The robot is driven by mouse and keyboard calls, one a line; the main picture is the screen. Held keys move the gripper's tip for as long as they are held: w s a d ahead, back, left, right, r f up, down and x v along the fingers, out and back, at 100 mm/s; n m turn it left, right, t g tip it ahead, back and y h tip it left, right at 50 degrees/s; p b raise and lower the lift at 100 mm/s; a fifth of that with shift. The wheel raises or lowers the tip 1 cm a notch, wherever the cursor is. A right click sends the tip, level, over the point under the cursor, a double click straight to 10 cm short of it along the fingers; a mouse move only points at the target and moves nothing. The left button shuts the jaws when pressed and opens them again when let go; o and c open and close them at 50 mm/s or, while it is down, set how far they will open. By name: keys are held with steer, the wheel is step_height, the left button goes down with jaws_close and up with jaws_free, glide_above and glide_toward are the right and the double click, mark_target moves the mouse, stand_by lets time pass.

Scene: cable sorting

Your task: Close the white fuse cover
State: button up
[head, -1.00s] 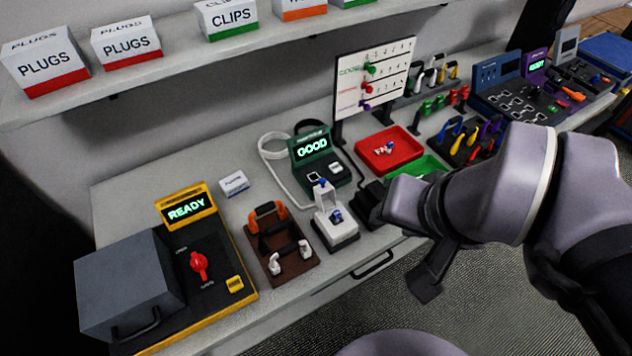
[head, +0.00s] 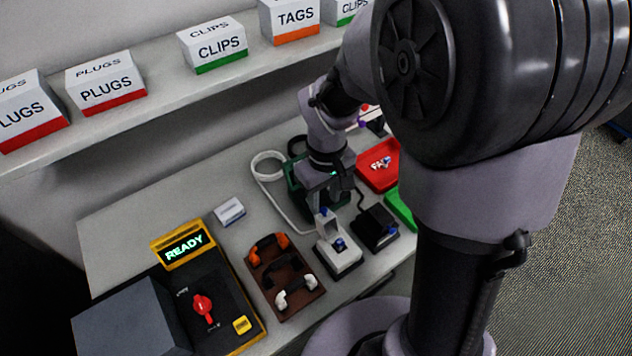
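The white fuse holder (head: 338,258) stands on the bench near its front edge, with a blue part on its base. Its white cover (head: 325,222) stands raised at the back of the holder, with a blue tip at its top. My gripper (head: 322,196) points down just behind and above the raised cover, in front of the green tester. I cannot tell whether it touches the cover. Its fingertips are small and dark against the tester, so their opening is unclear. My arm hides much of the tester and its screen.
A brown rack (head: 283,285) with orange, black and white handles stands left. Further left is a yellow-edged READY station (head: 240,324). Red (head: 377,174) and green trays lie at right. A shelf with boxes overhangs.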

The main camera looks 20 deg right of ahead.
mark_target(326, 221)
steer(key=shift+f, duration=1.35)
jaws_close()
steer(key=shift+w, duration=0.1)
stand_by(0.3)
